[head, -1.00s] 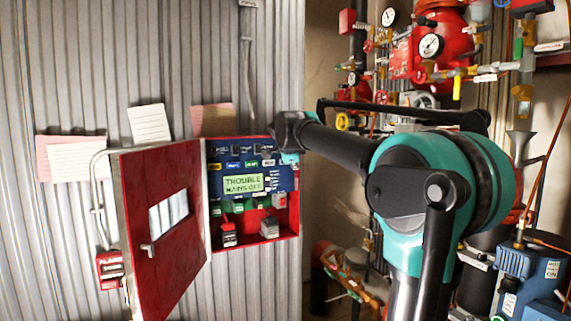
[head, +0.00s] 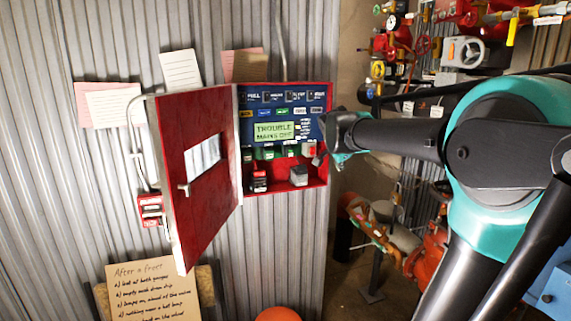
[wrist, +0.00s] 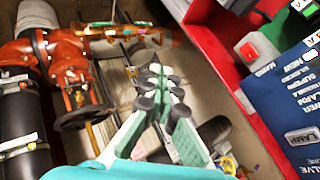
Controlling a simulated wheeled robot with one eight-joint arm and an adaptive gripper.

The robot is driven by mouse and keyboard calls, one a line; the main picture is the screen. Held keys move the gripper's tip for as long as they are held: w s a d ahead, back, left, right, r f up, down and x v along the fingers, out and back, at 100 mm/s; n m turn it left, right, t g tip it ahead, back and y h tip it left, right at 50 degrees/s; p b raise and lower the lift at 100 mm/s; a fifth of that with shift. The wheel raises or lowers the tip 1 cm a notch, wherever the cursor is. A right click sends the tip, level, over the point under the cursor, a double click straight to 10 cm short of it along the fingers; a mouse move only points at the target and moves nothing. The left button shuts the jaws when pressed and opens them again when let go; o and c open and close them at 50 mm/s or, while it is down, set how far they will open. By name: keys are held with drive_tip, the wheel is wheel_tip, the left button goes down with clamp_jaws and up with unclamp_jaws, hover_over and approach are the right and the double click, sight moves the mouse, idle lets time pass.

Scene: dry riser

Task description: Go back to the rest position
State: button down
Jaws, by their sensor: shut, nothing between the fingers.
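My gripper (head: 322,148) is at the right edge of the open red alarm panel (head: 325,188) in the head view, at the end of my black and teal arm. In the wrist view, its fingers (wrist: 160,85) are together and hold nothing. The red panel edge (wrist: 210,50) and its blue face (wrist: 285,90) lie to the right of the fingers there. I cannot tell from the head view how far the gripper is from the panel.
The panel door (head: 208,195) stands open to the left. Its screen (head: 273,131) reads "TROUBLE MAINS OFF". A handwritten board (head: 155,290) sits below. Red pipework and valves (head: 465,50) fill the right side. In the wrist view, an orange-red valve (wrist: 72,75) lies left of the fingers.

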drive_tip(key=s+f+n+g+y, duration=0.3)
drive_tip(key=s+f+n, duration=1.1)
drive_tip(key=s+f, duration=1.6)
drive_tip(key=shift+s+g, duration=0.35)
drive_tip(key=shift+g, duration=0.35)
